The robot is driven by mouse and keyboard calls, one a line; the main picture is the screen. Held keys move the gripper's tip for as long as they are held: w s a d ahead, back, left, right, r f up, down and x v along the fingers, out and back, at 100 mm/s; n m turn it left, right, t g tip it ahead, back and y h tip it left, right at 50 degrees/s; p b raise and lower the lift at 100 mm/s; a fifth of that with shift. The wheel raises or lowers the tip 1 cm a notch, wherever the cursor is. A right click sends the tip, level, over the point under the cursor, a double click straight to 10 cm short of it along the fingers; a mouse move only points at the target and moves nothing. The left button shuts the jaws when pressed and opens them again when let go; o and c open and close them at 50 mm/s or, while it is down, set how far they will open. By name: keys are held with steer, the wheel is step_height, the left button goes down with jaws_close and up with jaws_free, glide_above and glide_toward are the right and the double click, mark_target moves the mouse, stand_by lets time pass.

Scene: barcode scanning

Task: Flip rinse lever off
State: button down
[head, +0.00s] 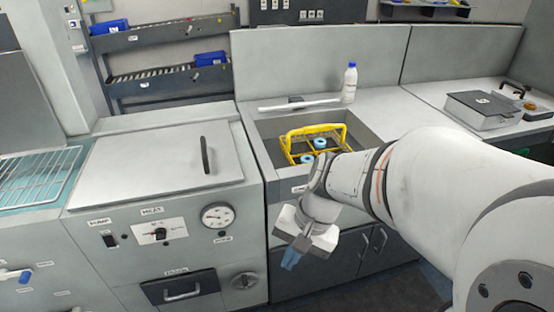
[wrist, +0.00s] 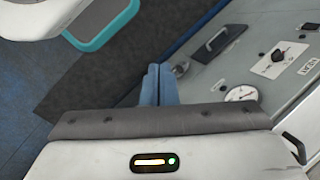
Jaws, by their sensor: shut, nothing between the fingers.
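A small lever with a blue grip and a white end (head: 22,276) sticks out from the front panel at the far left in the head view. The labels around it are too small to read, so I cannot confirm it is the rinse lever. It does not show in the wrist view. My gripper (head: 290,258) points down in front of the dark cabinet under the sink, well to the right of that lever. Its blue fingers (wrist: 159,76) are shut together and empty, with the grey machine front beyond them in the wrist view.
The machine front carries a pressure gauge (head: 218,215), a dial plate (head: 160,229), a drawer handle (head: 180,292) and a round knob (head: 244,281). A yellow rack (head: 313,134) stands in the sink. A wire rack (head: 40,176) lies at far left. Floor is free before the machine.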

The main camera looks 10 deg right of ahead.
steer(key=w+d+f+m+t+y+b, duration=0.2)
steer(key=w+f+m+t+y+b, duration=0.55)
steer(key=m, duration=1.15)
steer(key=w+d+f+m+t+h+b, duration=0.1)
steer(key=w+d+f+m+t+h, duration=0.25)
steer(key=d+f+m, duration=0.5)
steer(key=w+d+f+m+t+h+b, duration=0.1)
steer(key=w+d+f+m+t+h, duration=0.3)
steer(key=d+f+m, duration=0.5)
steer(key=w+r, duration=0.1)
steer(key=w, duration=0.9)
steer(key=shift+w+y+b, duration=0.2)
steer(key=shift+y+b, duration=0.2)
steer(key=shift+b, duration=0.05)
steer(key=shift+r+m, duration=0.1)
steer(key=shift+m, duration=0.15)
